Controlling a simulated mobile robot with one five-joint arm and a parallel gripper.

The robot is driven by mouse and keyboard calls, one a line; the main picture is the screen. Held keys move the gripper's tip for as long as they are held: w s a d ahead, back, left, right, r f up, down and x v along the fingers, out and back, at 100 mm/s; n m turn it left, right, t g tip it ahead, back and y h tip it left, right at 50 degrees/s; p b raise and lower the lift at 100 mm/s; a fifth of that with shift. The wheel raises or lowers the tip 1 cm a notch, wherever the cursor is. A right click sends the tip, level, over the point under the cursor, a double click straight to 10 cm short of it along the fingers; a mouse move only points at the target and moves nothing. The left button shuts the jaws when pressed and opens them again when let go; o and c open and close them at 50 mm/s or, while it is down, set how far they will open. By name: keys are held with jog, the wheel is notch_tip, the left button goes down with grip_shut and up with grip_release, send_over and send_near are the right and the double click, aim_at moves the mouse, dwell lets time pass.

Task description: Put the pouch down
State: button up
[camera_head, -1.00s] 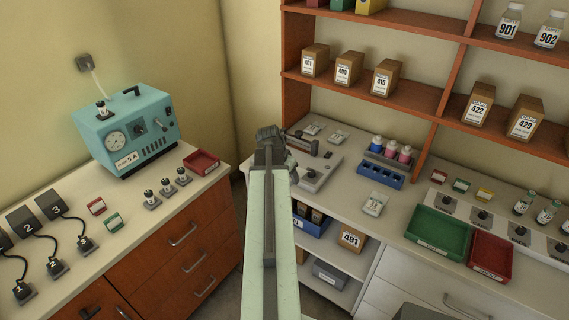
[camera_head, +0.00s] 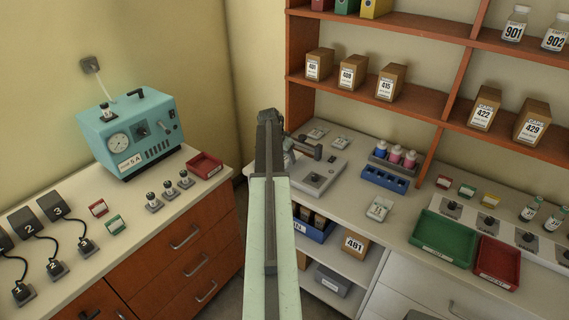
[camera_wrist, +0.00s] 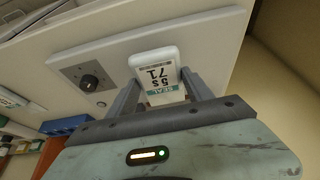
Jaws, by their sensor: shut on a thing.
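I cannot tell whether the pouch touches that surface. In the head view my arm hides the fingers and the held pouch; the arm's end is over the back counter, left of the knobbed device (camera_head: 314,178).
Other pale packets lie on the back counter (camera_head: 345,187), one (camera_head: 380,208) right of the device. A teal machine (camera_head: 130,137) stands on the left counter.

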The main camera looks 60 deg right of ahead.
jog(key=shift+w+d, duration=0.15)
jog(key=shift+d, duration=0.1)
notch_tip(320, 180, down, 4)
jog(key=b, duration=0.4)
jog(key=shift+d, duration=0.1)
jog(key=shift+r, duration=0.2)
jog(key=shift+f, duration=0.15)
jog(key=o, duration=1.4)
jog(key=shift+c, duration=0.2)
